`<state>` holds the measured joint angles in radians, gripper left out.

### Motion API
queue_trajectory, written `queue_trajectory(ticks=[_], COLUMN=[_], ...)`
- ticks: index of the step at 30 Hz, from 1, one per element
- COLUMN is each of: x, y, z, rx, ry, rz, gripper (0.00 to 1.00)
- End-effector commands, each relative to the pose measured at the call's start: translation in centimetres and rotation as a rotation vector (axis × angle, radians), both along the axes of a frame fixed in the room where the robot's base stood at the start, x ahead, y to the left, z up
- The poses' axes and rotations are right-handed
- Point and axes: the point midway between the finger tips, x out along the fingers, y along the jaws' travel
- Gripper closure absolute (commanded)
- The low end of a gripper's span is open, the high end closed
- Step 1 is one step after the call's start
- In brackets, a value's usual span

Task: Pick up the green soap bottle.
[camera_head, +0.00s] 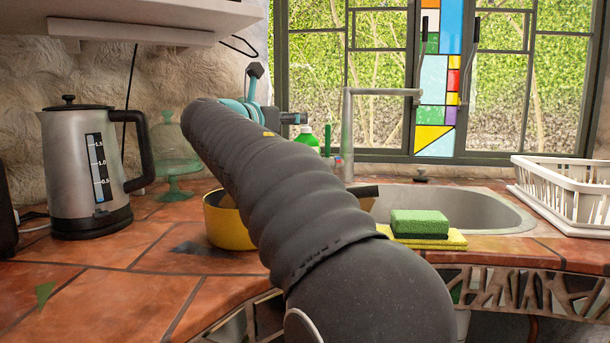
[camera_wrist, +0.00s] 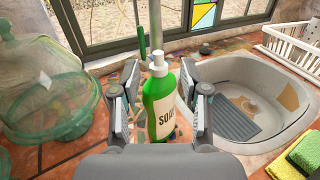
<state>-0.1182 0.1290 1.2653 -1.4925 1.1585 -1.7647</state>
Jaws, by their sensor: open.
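The green soap bottle (camera_wrist: 156,98) stands upright in the wrist view, with a white cap and a white label reading "SOAP". My gripper (camera_wrist: 158,100) is open, with one finger on the left of the bottle and one on the right. Gaps seem to show between the fingers and the bottle, and I cannot tell how deep it sits between them.
A sink (camera_wrist: 255,100) is right of the bottle. A green glass cake stand (camera_wrist: 45,85) is left. A kettle (camera_head: 85,165), yellow pot (camera_head: 226,228), green sponge (camera_head: 419,223) and white dish rack (camera_head: 560,190) are on the counter. A tap (camera_head: 347,130) stands before the window.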

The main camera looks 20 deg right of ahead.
Motion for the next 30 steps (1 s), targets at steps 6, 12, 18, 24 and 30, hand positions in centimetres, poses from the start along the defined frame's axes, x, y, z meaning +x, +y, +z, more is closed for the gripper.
queue_trajectory(ticks=[6, 12, 18, 24, 30], x=[0.9, 1.6, 3.2, 3.9, 3.8], y=[-1.5, -2.5, -4.8, -5.9, -5.8], z=[0.0, -0.4, -0.8, -0.8, -0.8], rx=[0.0, 0.0, 0.0, 0.001, 0.001], ry=[0.0, 0.0, 0.0, -0.001, -0.001], rz=[0.0, -0.002, -0.002, 0.001, 0.001], gripper=[0.55, 0.55, 0.55, 0.55, 0.67])
